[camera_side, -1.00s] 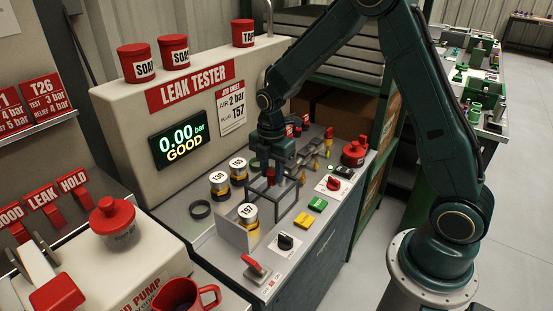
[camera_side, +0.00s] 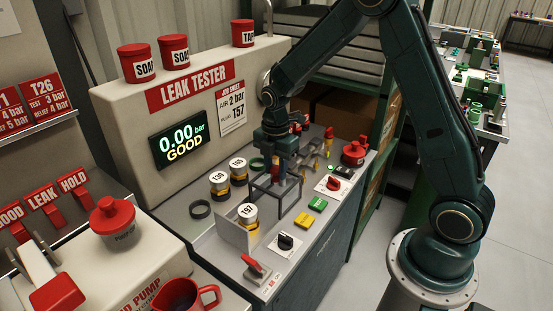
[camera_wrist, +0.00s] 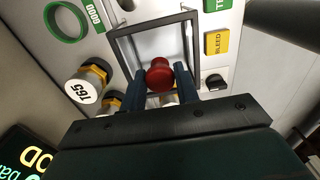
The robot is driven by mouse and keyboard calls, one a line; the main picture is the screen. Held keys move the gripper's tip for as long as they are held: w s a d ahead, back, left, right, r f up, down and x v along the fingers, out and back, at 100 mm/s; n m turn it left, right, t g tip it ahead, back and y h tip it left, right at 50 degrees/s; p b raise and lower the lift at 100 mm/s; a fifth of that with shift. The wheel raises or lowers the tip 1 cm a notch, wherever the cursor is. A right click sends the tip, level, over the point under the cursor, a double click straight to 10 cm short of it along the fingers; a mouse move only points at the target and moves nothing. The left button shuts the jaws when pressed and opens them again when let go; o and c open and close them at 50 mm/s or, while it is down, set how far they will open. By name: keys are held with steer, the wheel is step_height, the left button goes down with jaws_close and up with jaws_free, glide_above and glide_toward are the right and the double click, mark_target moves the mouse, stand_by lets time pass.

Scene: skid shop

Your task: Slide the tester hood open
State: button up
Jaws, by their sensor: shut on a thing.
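The tester hood is a dark-edged, see-through box frame (camera_side: 279,203) on the leak tester's deck. In the wrist view its frame (camera_wrist: 153,25) spans the upper middle. A red knob (camera_wrist: 159,76) on the hood sits between my gripper's two fingers (camera_wrist: 160,84), and the gripper is shut on it. In the side view my gripper (camera_side: 281,170) points down onto the hood's top, and the knob is hidden there. The leak tester (camera_side: 130,120) shows "0.00 bar GOOD" on its screen (camera_side: 181,139).
A plug marked 197 (camera_side: 248,212) stands by a pale upright plate, left of the hood. Several numbered plugs (camera_side: 238,170) stand behind it. A yellow button (camera_side: 303,222), green button (camera_side: 318,204) and black knob (camera_side: 286,242) line the front. A dark ring (camera_side: 200,209) lies left.

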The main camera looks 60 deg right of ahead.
steer(key=o, duration=0.8)
steer(key=shift+d, duration=0.1)
steer(key=shift+r, duration=0.1)
steer(key=shift+r, duration=3.65)
steer(key=shift+r, duration=0.1)
